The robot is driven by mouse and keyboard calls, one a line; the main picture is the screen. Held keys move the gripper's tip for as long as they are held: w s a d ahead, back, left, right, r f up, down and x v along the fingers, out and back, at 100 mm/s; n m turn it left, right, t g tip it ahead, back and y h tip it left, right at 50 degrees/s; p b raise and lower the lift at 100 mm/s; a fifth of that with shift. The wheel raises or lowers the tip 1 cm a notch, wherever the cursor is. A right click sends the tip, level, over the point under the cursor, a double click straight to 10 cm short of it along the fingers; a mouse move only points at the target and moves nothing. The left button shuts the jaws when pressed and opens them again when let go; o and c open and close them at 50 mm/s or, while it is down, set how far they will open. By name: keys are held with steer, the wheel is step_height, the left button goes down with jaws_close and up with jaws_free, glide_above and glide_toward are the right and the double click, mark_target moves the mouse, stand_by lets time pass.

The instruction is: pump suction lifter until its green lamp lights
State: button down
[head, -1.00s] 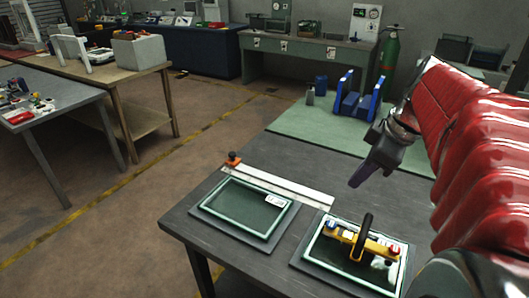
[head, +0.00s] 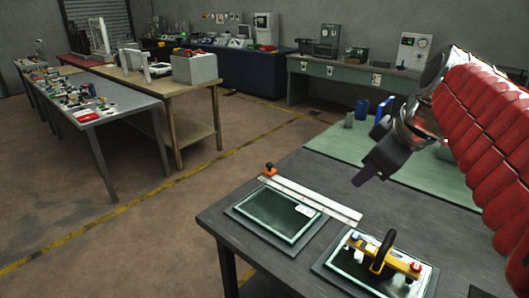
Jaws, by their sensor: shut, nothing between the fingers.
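The suction lifter (head: 402,262) is a yellow bar with a black upright handle (head: 383,254). It has a red part at its right end and a pale part at its left end. It sits on the right-hand glass panel (head: 345,267) on the dark table. I cannot make out a green lamp on it. My gripper (head: 364,178) is shut and empty, above the table, behind the lifter and a little to its left. It is apart from the lifter.
A second framed panel (head: 275,216) lies to the left. Behind it are a pale straight strip (head: 315,201) and an orange-topped item (head: 269,170). Open floor lies left.

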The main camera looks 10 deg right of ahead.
steer(key=s+a+f+m, duration=0.3)
steer(key=s+a+f, duration=0.1)
steer(key=a+f, duration=0.3)
steer(key=s+a+f+m, duration=0.3)
steer(key=s+a+f, duration=0.2)
steer(key=a+f, duration=0.2)
steer(key=shift+s+a+f+m+g+h, duration=0.15)
steer(key=shift+s+f+m+g+h, duration=0.2)
steer(key=shift+f, duration=0.45)
steer(key=shift+w, duration=0.1)
